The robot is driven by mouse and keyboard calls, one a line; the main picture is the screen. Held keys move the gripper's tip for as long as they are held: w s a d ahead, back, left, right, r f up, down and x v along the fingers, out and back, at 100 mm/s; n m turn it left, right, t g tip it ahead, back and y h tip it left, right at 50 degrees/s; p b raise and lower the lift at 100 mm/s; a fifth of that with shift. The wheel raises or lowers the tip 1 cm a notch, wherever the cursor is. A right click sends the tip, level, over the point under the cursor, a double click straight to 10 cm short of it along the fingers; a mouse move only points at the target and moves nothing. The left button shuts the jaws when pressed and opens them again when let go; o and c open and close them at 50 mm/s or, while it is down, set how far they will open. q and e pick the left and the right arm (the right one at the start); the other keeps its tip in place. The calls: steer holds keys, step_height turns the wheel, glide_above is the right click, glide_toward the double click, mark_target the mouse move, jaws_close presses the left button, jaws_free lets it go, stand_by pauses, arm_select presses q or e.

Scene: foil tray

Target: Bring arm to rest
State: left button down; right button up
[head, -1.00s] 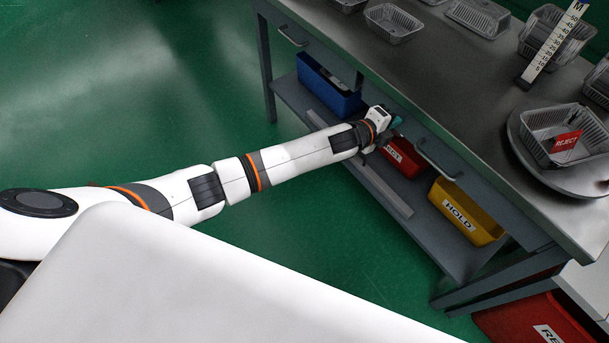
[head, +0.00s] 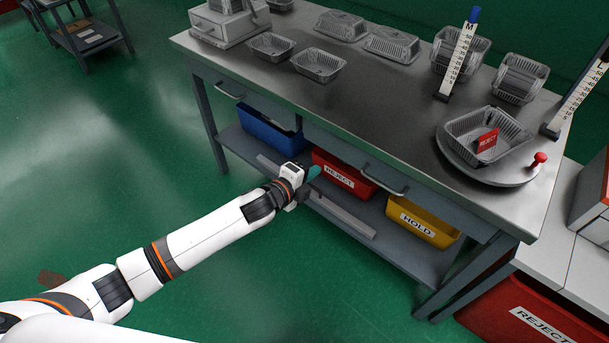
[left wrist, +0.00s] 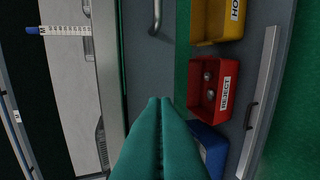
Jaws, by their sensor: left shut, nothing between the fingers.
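My left arm comes in from the lower left in the head view. Its gripper (head: 314,172) is beside the front of the bench, below the tabletop edge and near the red REJECT bin (head: 345,179) on the lower shelf. In the left wrist view the teal fingers (left wrist: 160,103) are together with nothing between them. That view also shows the red bin (left wrist: 213,65) with a few small round metallic things inside. My right gripper is in neither view.
The steel bench (head: 385,120) carries foil trays, one with a REJECT tag (head: 487,141) on a round plate. A blue bin (head: 268,132) and a yellow HOLD bin (head: 423,220) stand on the shelf. A drawer handle (head: 385,182) sticks out nearby.

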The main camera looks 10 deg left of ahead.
arm_select(q)
steer(key=s+a+f+n+g+y+p, duration=0.15)
steer(key=s+a+f+n, duration=0.25)
steer(key=f, duration=0.4)
steer(key=s+a+f+n+g+y, duration=0.1)
steer(key=s+a+f+n+y, duration=0.2)
steer(key=f, duration=0.4)
steer(key=s+a+f+n+g+y+p, duration=0.1)
steer(key=s+a+f+n, duration=0.4)
steer(key=f, duration=0.3)
steer(key=s+a+f+n+g, duration=0.1)
steer(key=s+f, duration=0.4)
steer(key=s, duration=0.8)
steer(key=s+a+f+n+g+y+p, duration=0.1)
steer(key=s+f+n+g, duration=0.3)
steer(key=s, duration=0.9)
steer(key=s+a+f+n+g+p, duration=0.1)
steer(key=s+f+n+g, duration=0.2)
steer(key=s+f, duration=0.4)
steer(key=s+n, duration=0.1)
steer(key=s, duration=0.5)
steer(key=shift+a+f+n+y, duration=0.3)
steer(key=shift+a+y, duration=0.05)
steer(key=shift+a, duration=0.05)
